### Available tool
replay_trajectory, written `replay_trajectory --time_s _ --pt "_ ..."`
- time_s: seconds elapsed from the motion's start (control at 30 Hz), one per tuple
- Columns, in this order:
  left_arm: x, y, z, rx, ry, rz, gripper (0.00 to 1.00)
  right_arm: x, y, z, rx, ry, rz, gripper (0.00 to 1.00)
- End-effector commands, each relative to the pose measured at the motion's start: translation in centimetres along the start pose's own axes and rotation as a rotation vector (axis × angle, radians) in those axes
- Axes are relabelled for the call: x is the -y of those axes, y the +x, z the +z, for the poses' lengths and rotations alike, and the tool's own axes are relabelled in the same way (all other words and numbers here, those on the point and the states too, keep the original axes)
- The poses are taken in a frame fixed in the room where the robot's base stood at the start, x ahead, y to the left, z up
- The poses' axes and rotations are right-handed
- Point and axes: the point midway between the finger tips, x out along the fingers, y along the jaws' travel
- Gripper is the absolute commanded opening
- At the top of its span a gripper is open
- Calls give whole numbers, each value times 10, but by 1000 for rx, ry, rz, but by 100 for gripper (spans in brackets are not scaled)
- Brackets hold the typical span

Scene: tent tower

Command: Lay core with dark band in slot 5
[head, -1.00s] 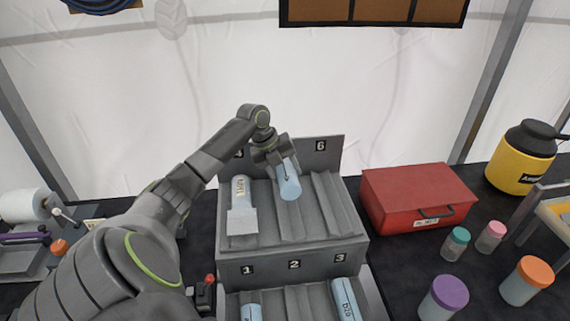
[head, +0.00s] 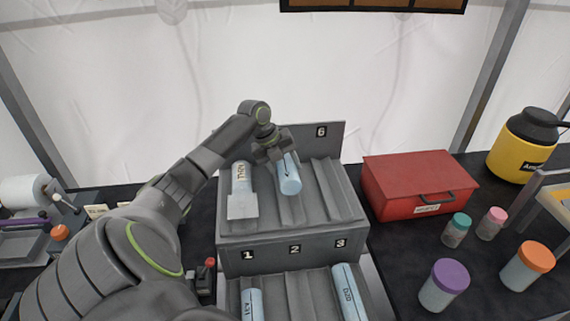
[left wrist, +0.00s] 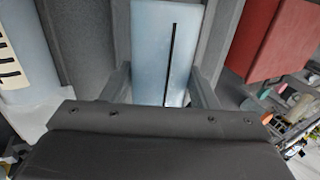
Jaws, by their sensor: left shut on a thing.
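The pale blue core (head: 289,182) is in my left gripper (head: 276,158), which is shut on it. In the left wrist view the core (left wrist: 170,30) lies between the two fingers, with a thin dark line along its length. It is lined up with the middle upper groove of the grey rack (head: 320,228), between a labelled core on the left and the empty groove under the number 6. The number behind my gripper is hidden. I cannot tell if the core touches the groove. My right gripper is out of view.
A labelled core (head: 242,180) fills the upper left groove. Lower grooves 1 and 3 hold cores (head: 252,304) (head: 348,292); groove 2 looks empty.

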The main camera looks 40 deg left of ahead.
Motion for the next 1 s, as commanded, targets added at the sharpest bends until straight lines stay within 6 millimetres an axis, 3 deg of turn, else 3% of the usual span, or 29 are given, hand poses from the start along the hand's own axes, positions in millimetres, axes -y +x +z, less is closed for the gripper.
replay_trajectory --time_s 0.5,1.0 --pt "-16 38 0 1 1 -2 18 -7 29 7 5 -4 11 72" --pt "-21 46 -2 -6 -3 2 18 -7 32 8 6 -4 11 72"
